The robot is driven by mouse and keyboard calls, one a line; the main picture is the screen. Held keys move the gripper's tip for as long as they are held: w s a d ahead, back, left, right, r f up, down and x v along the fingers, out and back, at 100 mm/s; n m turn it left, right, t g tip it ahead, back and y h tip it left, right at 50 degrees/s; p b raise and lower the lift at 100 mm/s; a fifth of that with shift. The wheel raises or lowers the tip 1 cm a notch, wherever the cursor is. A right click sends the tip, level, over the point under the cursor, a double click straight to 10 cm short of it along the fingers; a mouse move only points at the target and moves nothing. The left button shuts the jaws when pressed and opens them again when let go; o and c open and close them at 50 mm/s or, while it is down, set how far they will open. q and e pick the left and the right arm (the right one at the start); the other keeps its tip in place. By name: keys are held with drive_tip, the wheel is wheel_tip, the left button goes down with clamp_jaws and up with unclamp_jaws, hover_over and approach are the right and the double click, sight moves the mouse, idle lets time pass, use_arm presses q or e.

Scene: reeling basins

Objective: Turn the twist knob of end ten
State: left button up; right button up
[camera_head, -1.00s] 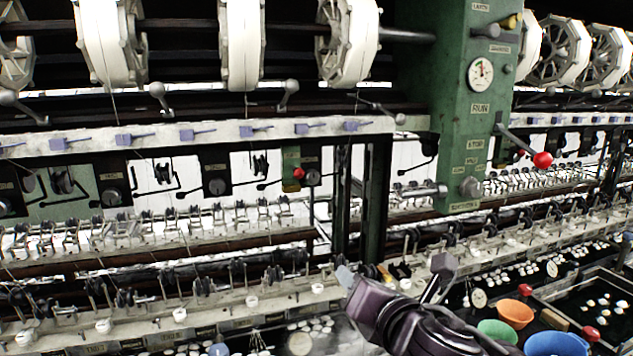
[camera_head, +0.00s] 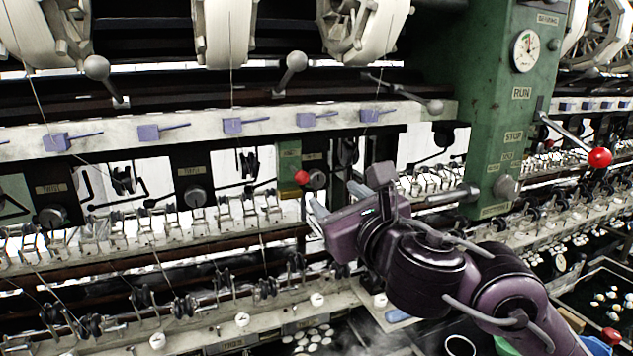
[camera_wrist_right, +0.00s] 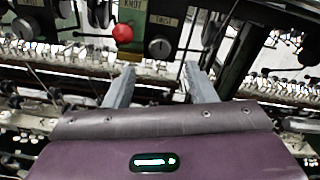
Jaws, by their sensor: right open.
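A dark round twist knob (camera_head: 317,179) sits on a black plate just right of a green panel with a red ball (camera_head: 301,177). In the right wrist view the same knob (camera_wrist_right: 160,47) shows under a TWIST label, straight ahead between my fingers. My right gripper (camera_head: 337,199) is open and empty, just short of the knob and slightly below it; it also shows in the right wrist view (camera_wrist_right: 160,75). Similar knobs sit further left (camera_head: 195,196) and at far left (camera_head: 52,216). I cannot read any end number. My left gripper is out of view.
A green post (camera_head: 505,110) with a dial and a red-ended lever (camera_head: 599,158) stands right of the gripper. A pale rail (camera_head: 215,131) with purple tabs runs above the knobs. Rows of small wire guides and threads lie below.

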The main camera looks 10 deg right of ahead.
sight(318, 182)
drive_tip(key=w, duration=0.3)
drive_tip(key=shift+w+a+r, duration=0.15)
drive_tip(key=shift+w+a, duration=0.05)
drive_tip(key=shift+a, duration=0.15)
drive_tip(key=shift+w+a, duration=0.25)
drive_tip(key=shift+w, duration=1.1)
drive_tip(key=shift+s, duration=0.1)
drive_tip(key=c, duration=1)
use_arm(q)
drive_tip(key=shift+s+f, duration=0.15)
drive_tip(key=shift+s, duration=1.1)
